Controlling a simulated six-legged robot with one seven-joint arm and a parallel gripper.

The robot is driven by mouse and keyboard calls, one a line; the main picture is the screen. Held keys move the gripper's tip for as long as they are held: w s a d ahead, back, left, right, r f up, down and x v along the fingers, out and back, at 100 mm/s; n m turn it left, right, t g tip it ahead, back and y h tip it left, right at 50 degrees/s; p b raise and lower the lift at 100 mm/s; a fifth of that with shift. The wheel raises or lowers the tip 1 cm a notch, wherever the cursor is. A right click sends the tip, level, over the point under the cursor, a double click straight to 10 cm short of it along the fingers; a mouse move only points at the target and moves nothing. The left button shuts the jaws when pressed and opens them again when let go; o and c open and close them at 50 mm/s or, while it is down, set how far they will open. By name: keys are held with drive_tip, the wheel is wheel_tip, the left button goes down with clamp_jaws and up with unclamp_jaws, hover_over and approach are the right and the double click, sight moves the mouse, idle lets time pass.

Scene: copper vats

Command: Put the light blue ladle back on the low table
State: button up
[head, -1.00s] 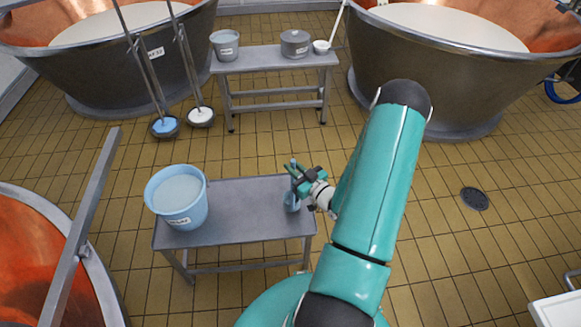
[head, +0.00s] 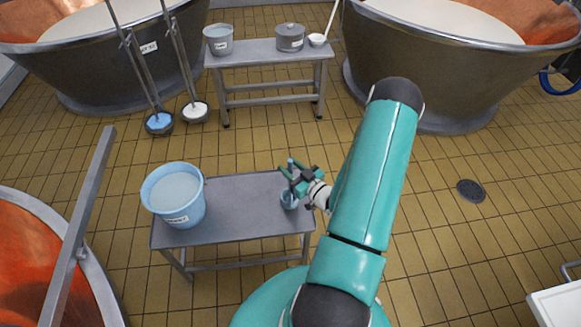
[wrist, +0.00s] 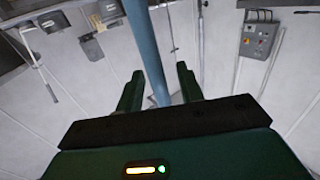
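The light blue ladle (head: 289,201) is at the right end of the low grey table (head: 245,208), its bowl down at the tabletop and its handle standing up. Whether the bowl fully rests on the top is hard to tell. My gripper (head: 291,178) is at the handle, above the bowl. In the wrist view, the blue handle (wrist: 148,50) passes between the two green fingers of my gripper (wrist: 160,88). The fingers are apart, with a gap on both sides of the handle.
A light blue bucket (head: 174,196) stands on the table's left end; the middle is bare. Behind are a second table (head: 265,57) with a bucket, pot and white ladle, and large copper vats (head: 430,75). A copper vat (head: 45,260) is at the left front.

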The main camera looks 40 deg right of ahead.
drive_tip(key=shift+r, duration=0.2)
drive_tip(key=s, duration=1.2)
drive_tip(key=shift+s, duration=0.1)
